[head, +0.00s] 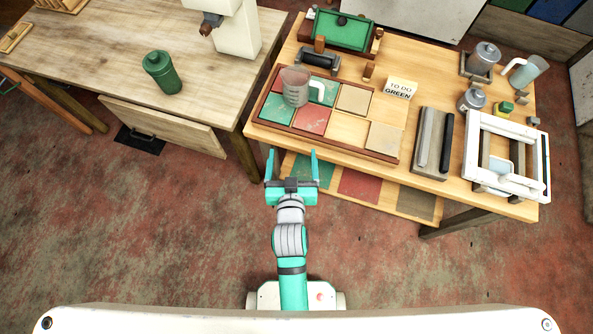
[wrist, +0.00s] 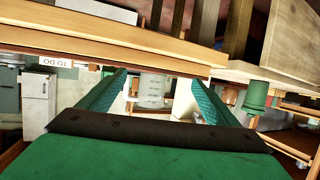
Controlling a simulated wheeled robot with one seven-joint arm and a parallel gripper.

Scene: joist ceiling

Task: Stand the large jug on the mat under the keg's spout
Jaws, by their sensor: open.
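A grey see-through jug (head: 296,87) with a pale handle on its right stands on the board of coloured tiles (head: 389,157). A second, pale blue see-through jug (head: 529,70) with a white handle is at the table's far right; I cannot tell which is larger by size alone. My gripper (head: 292,153) is open and empty, in front of the table's near edge, short of the tiled board. In the upside-down wrist view the grey jug (wrist: 152,90) shows between the open fingers, ahead and apart from them. I cannot clearly make out the keg, its spout or the mat.
A white machine (head: 238,30) and a green canister (head: 162,74) stand on the left bench. The right table holds a "TO DO GREEN" sign (head: 400,88), a grey block (head: 432,142), a white frame (head: 508,185) and metal canisters (head: 484,56). A lower shelf (head: 405,201) juts out under the near edge.

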